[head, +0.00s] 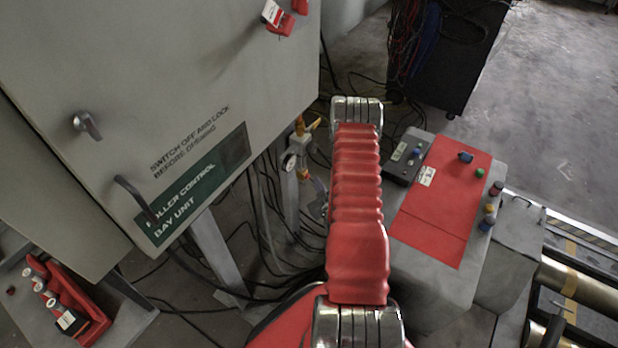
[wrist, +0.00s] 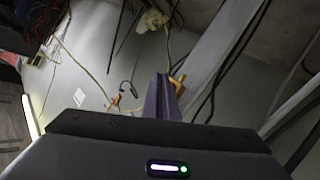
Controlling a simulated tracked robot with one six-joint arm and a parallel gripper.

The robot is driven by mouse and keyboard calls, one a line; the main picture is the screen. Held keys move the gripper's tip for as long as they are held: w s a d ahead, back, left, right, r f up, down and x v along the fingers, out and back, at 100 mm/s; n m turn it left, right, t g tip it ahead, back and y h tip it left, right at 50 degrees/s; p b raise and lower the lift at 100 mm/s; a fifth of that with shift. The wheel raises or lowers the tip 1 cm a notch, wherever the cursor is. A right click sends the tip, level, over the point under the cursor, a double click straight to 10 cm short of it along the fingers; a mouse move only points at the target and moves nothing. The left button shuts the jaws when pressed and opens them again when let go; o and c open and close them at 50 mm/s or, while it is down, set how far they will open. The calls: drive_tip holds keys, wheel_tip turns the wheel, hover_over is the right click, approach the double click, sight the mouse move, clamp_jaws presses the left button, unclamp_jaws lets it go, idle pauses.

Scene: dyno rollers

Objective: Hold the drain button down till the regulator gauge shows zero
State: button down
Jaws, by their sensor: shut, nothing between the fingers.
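The regulator gauge (head: 289,161) is a small round white dial in the head view, beside brass fittings between the grey cabinet and my red arm. Its needle is too small to read. A yellow lever (head: 313,125) sits just above it. I cannot make out the drain button in either view; the lower part of the regulator is partly hidden by my arm. My gripper (wrist: 162,78) shows in the wrist view as dark purple fingers, shut and empty. Yellow fittings (wrist: 178,86) show close to the fingertips; I cannot tell whether they touch.
The grey cabinet (head: 150,60) with its green label fills the left. Black cables (head: 260,235) hang and lie below it. A console with a red top (head: 440,205) stands right of my arm. Rollers (head: 580,285) lie at the far right. Open floor (head: 560,90) is at the back right.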

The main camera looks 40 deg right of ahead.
drive_tip(key=shift+s, duration=0.1)
drive_tip(key=s, duration=0.2)
drive_tip(key=s+d, duration=0.1)
drive_tip(key=s, duration=0.1)
drive_tip(key=shift+s+d, duration=0.15)
drive_tip(key=shift+s, duration=0.15)
idle(0.6)
